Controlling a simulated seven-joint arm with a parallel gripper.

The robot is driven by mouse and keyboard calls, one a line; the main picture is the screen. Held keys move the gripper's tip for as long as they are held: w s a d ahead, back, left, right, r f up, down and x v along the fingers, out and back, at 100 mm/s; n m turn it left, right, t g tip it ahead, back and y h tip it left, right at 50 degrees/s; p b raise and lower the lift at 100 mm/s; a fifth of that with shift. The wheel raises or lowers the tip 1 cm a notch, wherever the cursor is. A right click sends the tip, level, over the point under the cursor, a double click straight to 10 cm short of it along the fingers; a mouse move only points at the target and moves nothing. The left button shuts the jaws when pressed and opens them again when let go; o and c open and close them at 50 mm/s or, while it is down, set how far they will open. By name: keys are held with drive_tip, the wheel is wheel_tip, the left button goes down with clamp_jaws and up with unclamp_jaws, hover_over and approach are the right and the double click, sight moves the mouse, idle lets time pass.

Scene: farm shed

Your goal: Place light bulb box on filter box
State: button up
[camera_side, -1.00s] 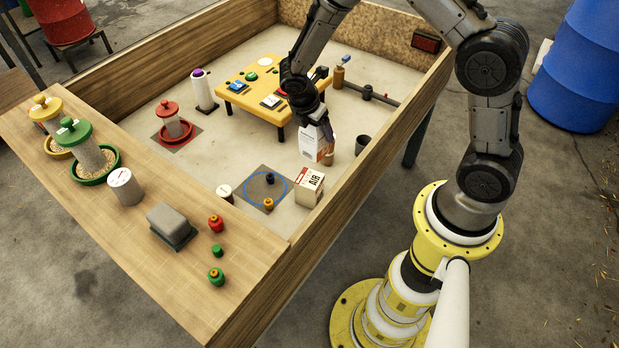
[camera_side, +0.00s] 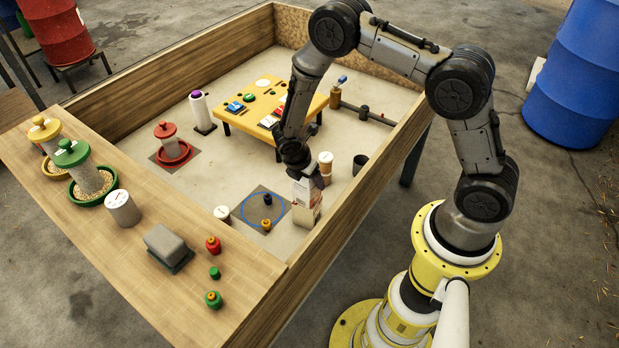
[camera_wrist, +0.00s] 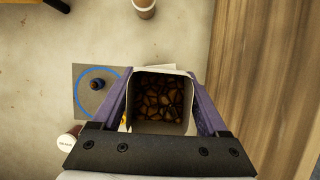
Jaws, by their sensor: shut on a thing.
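My gripper (camera_side: 306,178) is shut on the light bulb box (camera_side: 303,190), a white and orange carton held upright. In the wrist view, the purple fingers of my gripper (camera_wrist: 160,104) grip two opposite sides of the box (camera_wrist: 160,72), whose top shows a dark brown, mottled inside. The filter box (camera_side: 304,215), a cream carton, stands on the bench floor directly below the held box in the side view. The held box and my gripper hide most of it. I cannot tell whether the two boxes touch.
A lidded brown cup (camera_side: 325,168) stands just behind my gripper, with a dark cup (camera_side: 360,164) to its right. A grey mat with a blue ring (camera_side: 247,213) and small weights lies to the left. The wooden side wall (camera_side: 345,205) runs close on the right.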

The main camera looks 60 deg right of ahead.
drive_tip(key=o, duration=1.2)
drive_tip(key=shift+f, duration=0.1)
drive_tip(key=shift+o, duration=0.2)
drive_tip(key=s+a+r+m, duration=0.1)
drive_tip(key=a+r+m, duration=0.1)
drive_tip(key=r, duration=0.8)
drive_tip(key=s+a+r+m, duration=0.1)
drive_tip(key=a+r+m, duration=0.1)
drive_tip(key=r, duration=0.8)
drive_tip(key=s+a+r+m+t+y, duration=0.1)
drive_tip(key=s+r+m+t+y, duration=0.1)
drive_tip(key=s+r+m, duration=0.5)
drive_tip(key=s+a+r+m+t+y, duration=0.1)
drive_tip(key=s+r+m+t+y, duration=0.1)
drive_tip(key=s+r+m, duration=0.5)
drive_tip(key=s+r+t, duration=0.1)
drive_tip(key=s, duration=0.5)
drive_tip(key=shift+s+r+t, duration=0.3)
